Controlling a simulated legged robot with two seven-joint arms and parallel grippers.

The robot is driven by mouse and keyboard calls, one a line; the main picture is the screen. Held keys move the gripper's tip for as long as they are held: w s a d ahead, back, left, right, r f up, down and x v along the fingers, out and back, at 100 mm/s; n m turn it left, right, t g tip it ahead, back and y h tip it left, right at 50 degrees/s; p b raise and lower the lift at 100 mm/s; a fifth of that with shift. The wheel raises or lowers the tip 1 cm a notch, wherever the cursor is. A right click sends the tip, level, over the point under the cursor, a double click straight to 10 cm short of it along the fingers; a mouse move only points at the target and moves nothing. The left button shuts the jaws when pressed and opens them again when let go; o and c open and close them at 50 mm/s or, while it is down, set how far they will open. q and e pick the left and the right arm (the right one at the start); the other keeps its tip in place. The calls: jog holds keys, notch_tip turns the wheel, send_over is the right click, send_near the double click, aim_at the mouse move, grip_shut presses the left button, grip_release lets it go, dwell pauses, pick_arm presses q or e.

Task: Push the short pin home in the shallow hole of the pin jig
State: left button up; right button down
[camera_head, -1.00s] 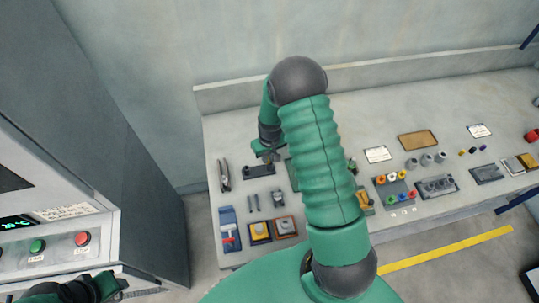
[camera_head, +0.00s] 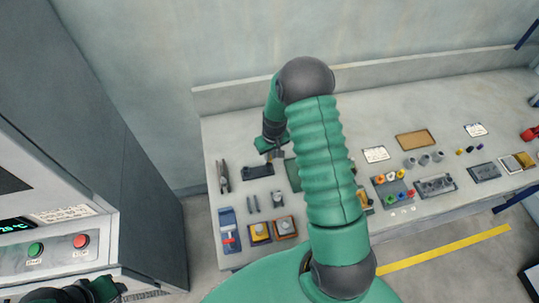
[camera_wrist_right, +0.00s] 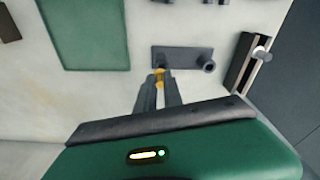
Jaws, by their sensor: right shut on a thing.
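The pin jig (camera_head: 257,172) is a dark flat block at the left part of the bench. In the right wrist view the jig (camera_wrist_right: 185,58) shows a raised round boss at its right end. My right gripper (camera_head: 271,156) points down at the jig's right part in the head view. In the wrist view its fingers (camera_wrist_right: 159,82) are shut on a small brass-coloured pin (camera_wrist_right: 160,73), at the jig's near edge toward its left end. The pin's lower end and the hole are hidden. My left gripper (camera_head: 103,289) shows only partly at the bottom left, away from the bench.
A cabinet (camera_head: 140,180) stands at the left.

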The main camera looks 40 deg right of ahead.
jog(key=shift+a, duration=0.1)
jog(key=shift+d+f+b, duration=0.35)
jog(key=shift+f, duration=0.2)
jog(key=shift+a+r, duration=0.2)
jog(key=shift+r, duration=0.2)
dwell(0.5)
jog(key=shift+a, duration=0.25)
jog(key=shift+f+b, duration=0.7)
jog(key=shift+f, duration=0.6)
dwell(0.6)
